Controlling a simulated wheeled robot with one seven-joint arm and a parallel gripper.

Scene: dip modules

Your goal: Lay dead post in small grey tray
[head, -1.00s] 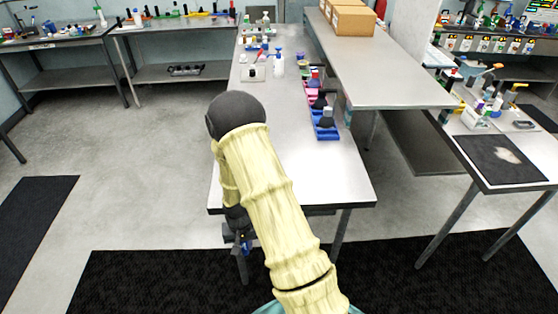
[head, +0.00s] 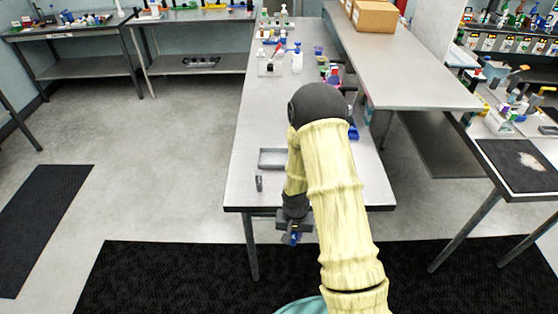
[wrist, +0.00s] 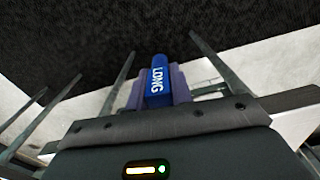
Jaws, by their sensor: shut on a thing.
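My gripper (head: 293,238) hangs just off the near edge of the long table, low in front of it in the head view. In the wrist view it is shut on a blue post (wrist: 158,82) with LONG in white letters, gripped between two dark fingers. I cannot tell from its look whether this post is dead. A small grey tray (head: 272,166) lies on the near left part of the table, beyond my gripper and left of my arm. It looks empty, its right end close behind my arm.
A small dark grey piece (head: 259,183) stands on the table (head: 243,192) just in front of the tray. Bottles (head: 297,60) and racks stand farther back. My arm hides part of the coloured racks at right. Black mats (head: 180,275) lie on the floor.

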